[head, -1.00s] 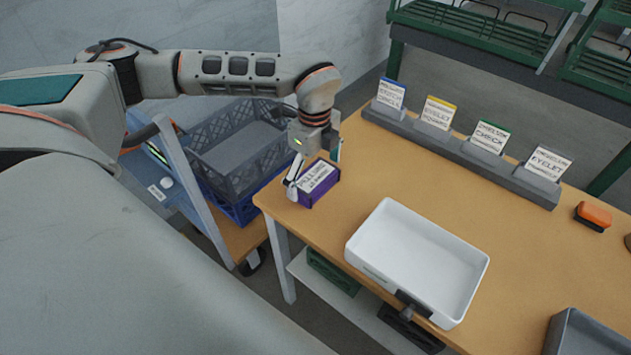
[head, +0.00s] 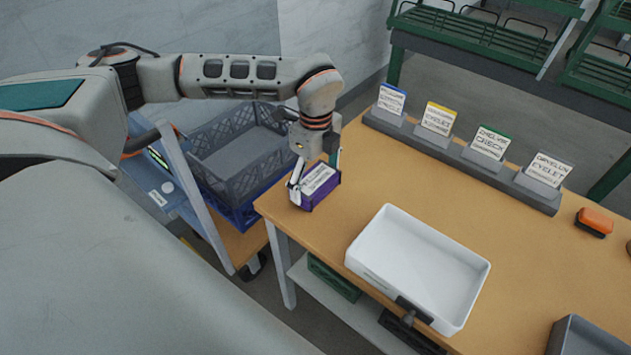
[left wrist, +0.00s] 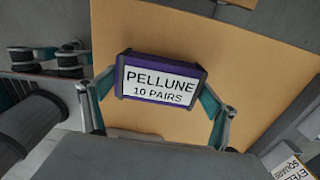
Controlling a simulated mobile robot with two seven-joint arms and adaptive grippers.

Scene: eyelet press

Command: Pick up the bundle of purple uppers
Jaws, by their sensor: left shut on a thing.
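The bundle of purple uppers (head: 318,186) is a small purple block with a white label on top. In the left wrist view the bundle (left wrist: 160,78) shows the label "PELLUNE 10 PAIRS". My left gripper (head: 315,184) comes down over it, with one finger on each side, and is shut on it. In the left wrist view the fingers (left wrist: 158,112) flank its two ends. I cannot tell whether the bundle touches the table.
A white tray (head: 372,266) stands on the table (head: 400,175) to the right of the bundle. Label cards in a grey holder (head: 455,160) line the back edge. An orange-topped object (head: 595,221) lies at right. A grey crate (head: 225,175) stands left of the table.

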